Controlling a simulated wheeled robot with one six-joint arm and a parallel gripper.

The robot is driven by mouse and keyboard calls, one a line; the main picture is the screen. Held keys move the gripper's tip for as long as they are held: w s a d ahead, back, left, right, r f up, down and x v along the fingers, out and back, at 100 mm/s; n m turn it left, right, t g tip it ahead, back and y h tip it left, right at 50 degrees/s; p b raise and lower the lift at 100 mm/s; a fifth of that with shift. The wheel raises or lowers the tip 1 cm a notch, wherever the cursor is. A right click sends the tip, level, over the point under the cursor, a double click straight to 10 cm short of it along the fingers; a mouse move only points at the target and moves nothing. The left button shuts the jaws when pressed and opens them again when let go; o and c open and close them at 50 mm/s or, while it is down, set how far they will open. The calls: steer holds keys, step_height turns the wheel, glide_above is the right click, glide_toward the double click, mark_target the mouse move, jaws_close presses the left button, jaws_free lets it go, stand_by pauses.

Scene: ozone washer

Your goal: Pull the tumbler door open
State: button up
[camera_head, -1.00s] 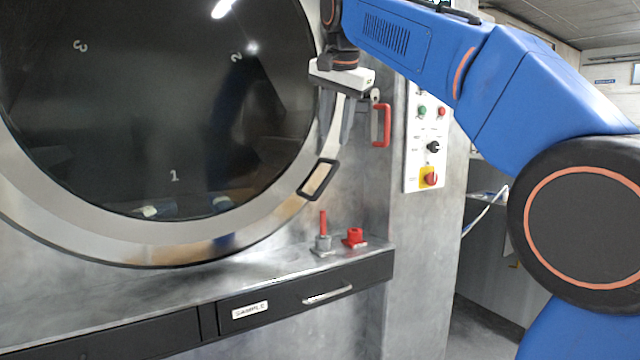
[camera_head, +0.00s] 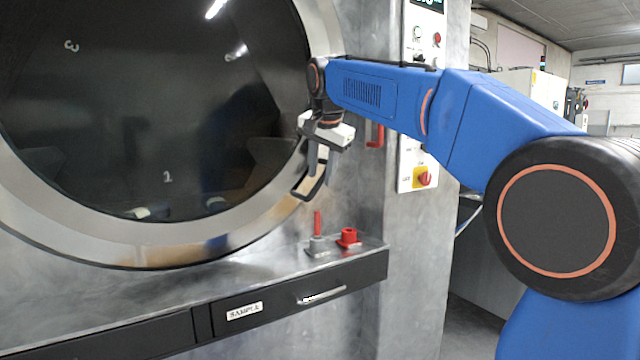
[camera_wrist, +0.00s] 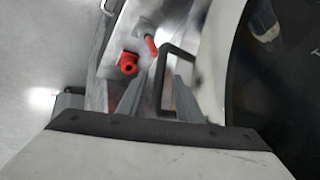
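The tumbler door (camera_head: 215,243) is a large round door with a metal rim and dark glass, and it looks shut. Its black loop handle (camera_head: 297,192) sits on the rim at the lower right; it also shows in the wrist view (camera_wrist: 178,48). My gripper (camera_head: 320,180) is open and empty, pointing down in front of the handle. In the wrist view its two fingers (camera_wrist: 158,80) are spread, with one bar of the handle showing between them. I cannot tell whether the fingers touch the handle or how deep they reach around it.
Below the door, a ledge (camera_head: 250,277) carries a red-handled valve (camera_head: 318,240) and a red fitting (camera_head: 348,237). A drawer (camera_head: 290,305) labelled SAMPLE is under it. A red handle (camera_head: 375,136) and a control panel (camera_head: 407,180) are on the right.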

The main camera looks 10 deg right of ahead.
mark_target(321, 179)
steer(key=shift+x, duration=1.95)
jaws_close()
